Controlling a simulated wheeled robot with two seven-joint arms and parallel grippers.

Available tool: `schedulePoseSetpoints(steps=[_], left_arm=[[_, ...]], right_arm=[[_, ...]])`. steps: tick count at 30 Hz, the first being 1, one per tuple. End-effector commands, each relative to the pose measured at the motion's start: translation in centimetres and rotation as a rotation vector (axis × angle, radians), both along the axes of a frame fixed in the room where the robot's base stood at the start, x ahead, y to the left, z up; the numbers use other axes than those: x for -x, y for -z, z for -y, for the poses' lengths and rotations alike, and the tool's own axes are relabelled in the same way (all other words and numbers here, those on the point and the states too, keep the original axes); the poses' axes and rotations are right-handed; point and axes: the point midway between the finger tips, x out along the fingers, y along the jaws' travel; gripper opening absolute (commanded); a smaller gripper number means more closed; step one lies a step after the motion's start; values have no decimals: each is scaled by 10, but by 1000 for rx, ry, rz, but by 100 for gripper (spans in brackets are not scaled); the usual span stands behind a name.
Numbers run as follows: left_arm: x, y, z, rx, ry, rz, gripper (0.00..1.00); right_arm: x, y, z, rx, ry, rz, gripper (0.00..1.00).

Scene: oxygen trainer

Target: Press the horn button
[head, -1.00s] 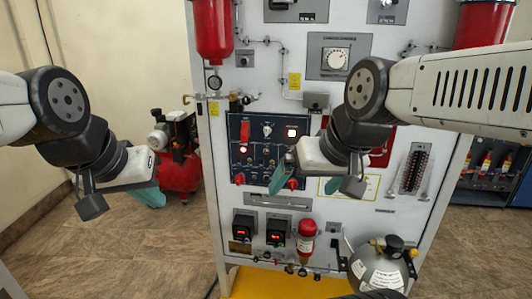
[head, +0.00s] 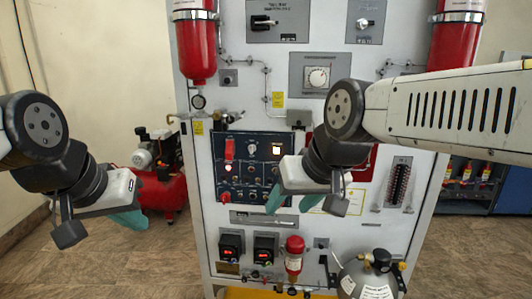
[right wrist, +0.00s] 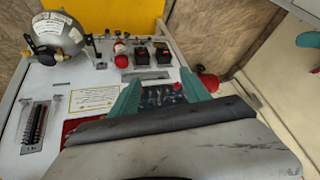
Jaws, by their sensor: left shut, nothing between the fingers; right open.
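The dark blue control panel (head: 230,183) is on the upright white trainer board, with a red switch cover (head: 230,149), a lit display, several toggles and red knobs. I cannot tell which control is the horn button; no label is readable. My right gripper (head: 276,200) is open in front of the panel's lower right part and covers some of it. In the right wrist view its teal fingers (right wrist: 160,92) are apart, with part of the panel visible between them. My left gripper (head: 128,218) is shut and empty, left of the board and apart from it.
Red cylinders (head: 194,50) hang at the board's upper corners. A small red bottle (head: 294,258) and a grey tank (head: 366,279) are low on the board. A red compressor (head: 160,188) stands behind on the left. Floor is clear at lower left.

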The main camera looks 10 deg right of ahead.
Motion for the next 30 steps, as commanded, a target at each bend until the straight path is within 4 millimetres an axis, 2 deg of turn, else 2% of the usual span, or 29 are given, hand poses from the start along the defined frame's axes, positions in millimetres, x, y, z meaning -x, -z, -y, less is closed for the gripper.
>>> schedulePoseSetpoints(steps=[1, 6, 8, 30], left_arm=[[0, 0, 0, 0, 0, 0, 0], [0, 0, 0, 0, 0, 0, 0], [0, 0, 0, 0, 0, 0, 0], [0, 0, 0, 0, 0, 0, 0]], right_arm=[[0, 0, 0, 0, 0, 0, 43], [0, 0, 0, 0, 0, 0, 10], [0, 0, 0, 0, 0, 0, 0], [0, 0, 0, 0, 0, 0, 0]])
